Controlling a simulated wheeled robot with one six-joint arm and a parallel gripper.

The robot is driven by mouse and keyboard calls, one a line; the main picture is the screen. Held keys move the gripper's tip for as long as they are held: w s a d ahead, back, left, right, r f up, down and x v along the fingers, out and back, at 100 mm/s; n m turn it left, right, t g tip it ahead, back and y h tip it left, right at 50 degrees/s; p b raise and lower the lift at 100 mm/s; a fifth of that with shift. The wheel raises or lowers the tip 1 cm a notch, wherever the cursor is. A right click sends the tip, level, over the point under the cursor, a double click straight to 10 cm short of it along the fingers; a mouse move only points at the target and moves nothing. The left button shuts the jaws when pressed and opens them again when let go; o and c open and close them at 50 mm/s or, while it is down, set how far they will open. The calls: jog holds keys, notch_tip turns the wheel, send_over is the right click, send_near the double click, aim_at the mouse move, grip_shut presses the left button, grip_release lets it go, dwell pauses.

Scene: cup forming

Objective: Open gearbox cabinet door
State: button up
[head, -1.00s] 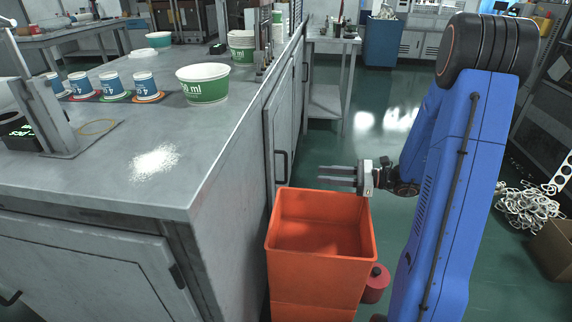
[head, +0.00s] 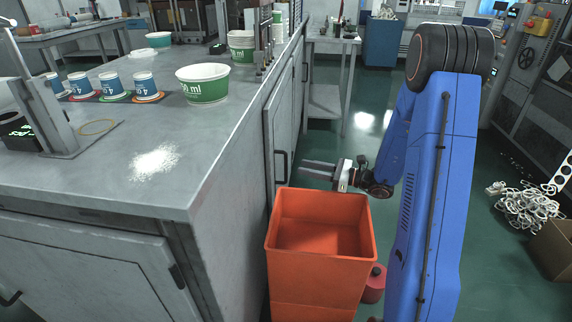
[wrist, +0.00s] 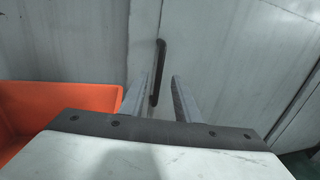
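The cabinet door (head: 284,115) is on the side of the grey counter facing the aisle, and it looks closed. Its dark vertical handle (head: 281,168) is near the counter's front corner. My gripper (head: 302,167) is open and empty, with its fingers pointing left at the handle, a small gap short of it. In the wrist view the handle (wrist: 159,72) stands upright ahead, lined up between the two finger tips (wrist: 163,84), closer to the left one.
An orange bin (head: 320,255) stands against the counter just below and in front of my gripper. A red round object (head: 375,284) is beside it. Cups (head: 146,87) and a green-white tub (head: 203,84) stand on the counter. The green floor beyond is partly open.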

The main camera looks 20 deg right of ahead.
send_over(286, 180)
jog(key=shift+w, duration=0.35)
jog(key=shift+c, duration=0.3)
jog(key=shift+d, duration=0.1)
grip_shut()
